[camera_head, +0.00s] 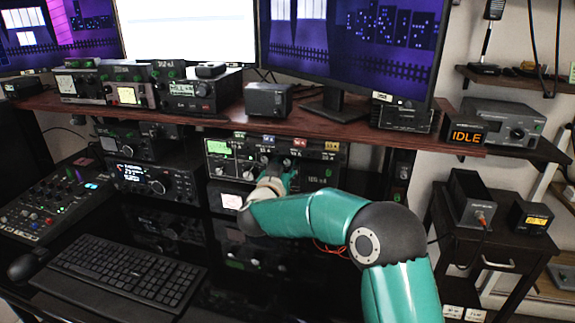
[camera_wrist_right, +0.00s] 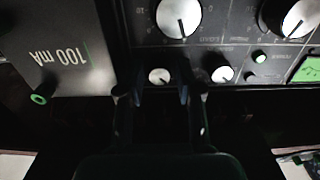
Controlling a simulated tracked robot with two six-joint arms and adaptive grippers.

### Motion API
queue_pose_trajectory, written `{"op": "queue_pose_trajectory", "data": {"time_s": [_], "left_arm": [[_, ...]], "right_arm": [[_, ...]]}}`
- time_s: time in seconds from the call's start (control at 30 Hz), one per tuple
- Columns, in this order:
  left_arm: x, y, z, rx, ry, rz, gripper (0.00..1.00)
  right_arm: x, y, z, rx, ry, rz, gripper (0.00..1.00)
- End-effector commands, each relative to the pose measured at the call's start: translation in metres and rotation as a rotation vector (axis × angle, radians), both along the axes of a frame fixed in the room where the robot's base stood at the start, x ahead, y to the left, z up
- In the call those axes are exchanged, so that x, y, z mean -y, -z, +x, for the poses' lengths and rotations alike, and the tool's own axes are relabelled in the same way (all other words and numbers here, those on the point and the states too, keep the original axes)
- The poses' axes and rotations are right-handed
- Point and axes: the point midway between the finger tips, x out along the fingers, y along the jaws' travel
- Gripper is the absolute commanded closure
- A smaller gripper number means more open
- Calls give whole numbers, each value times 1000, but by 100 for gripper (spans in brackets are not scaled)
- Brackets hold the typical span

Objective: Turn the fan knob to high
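A black tuner panel (camera_head: 318,155) with white and dark knobs and coloured tags sits under the wooden shelf. My right gripper (camera_head: 270,180) is at its front, partly hidden by my own arm. In the right wrist view the panel is upside down. My right gripper (camera_wrist_right: 160,92) shows two fingers apart there, with a small white knob (camera_wrist_right: 160,76) in line with the gap between them. I see no contact with it. A second small knob (camera_wrist_right: 222,74) is just right of the fingers. Which knob is the fan knob cannot be read. My left gripper is out of view.
The shelf (camera_head: 225,121) overhangs the panel. A keyboard (camera_head: 125,270) lies at lower left.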

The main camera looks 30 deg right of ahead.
Motion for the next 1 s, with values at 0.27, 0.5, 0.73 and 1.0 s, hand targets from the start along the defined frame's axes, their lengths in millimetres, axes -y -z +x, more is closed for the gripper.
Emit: {"op": "queue_pose_trajectory", "data": {"time_s": [0.27,0.5,0.73,1.0], "left_arm": [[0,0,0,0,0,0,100],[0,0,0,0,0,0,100],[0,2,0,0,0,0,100],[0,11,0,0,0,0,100]], "right_arm": [[0,0,0,0,-1,0,71],[0,0,0,0,-1,0,100],[1,1,0,11,1,9,100],[0,3,0,88,-1,77,100]]}}
